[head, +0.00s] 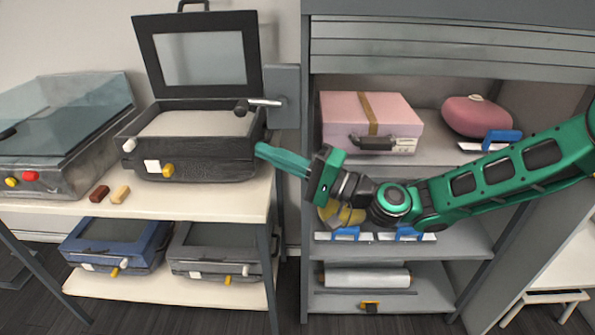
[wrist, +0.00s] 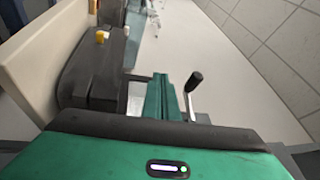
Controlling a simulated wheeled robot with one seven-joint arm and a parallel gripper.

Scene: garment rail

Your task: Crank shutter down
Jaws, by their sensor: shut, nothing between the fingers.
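The grey slatted shutter (head: 440,45) is rolled up at the top of the grey cabinet, and the shelves below it are exposed. A crank with a silver arm and black knob (head: 242,107) sticks out from a grey plate (head: 283,95) on the cabinet's left side. In the wrist view the crank handle (wrist: 194,82) stands just right of the fingers. My green gripper (head: 262,150) points left, below the crank in the head view. Its fingers (wrist: 160,95) are shut and empty, apart from the crank.
An open black case (head: 190,130) stands on the left table, close to my fingertips. A clear-lidded case (head: 60,150) is farther left. Small red and tan blocks (head: 110,194) lie in front. The cabinet holds a pink box (head: 370,120), a pink bag (head: 477,116) and a roll (head: 365,278).

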